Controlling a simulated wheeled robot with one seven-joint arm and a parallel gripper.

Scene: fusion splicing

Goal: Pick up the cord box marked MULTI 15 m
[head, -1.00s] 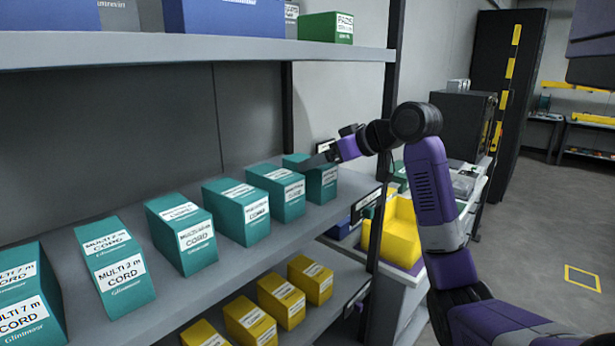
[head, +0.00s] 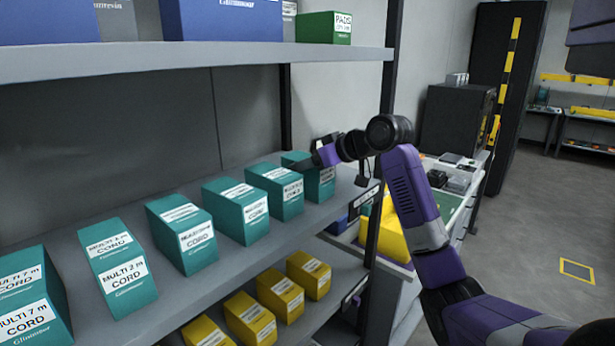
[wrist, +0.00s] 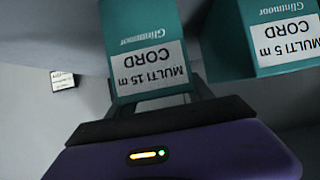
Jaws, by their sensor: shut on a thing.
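The teal cord box marked MULTI 15 m (wrist: 148,55) is in the middle of the wrist view, its label upside down there. My gripper (wrist: 160,98) is shut on this box, with its fingers at the labelled end. In the head view the box (head: 325,184) is the farthest right in the teal row on the middle shelf, partly hidden by my gripper (head: 312,160). I cannot tell whether it still touches the shelf.
A teal box marked MULTI 5 m (wrist: 275,35) stands close beside it. Several more teal boxes line the shelf (head: 300,228) to the left. An upper shelf (head: 200,55) hangs above. Yellow boxes (head: 281,294) sit below. A shelf post (head: 386,110) stands near my arm.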

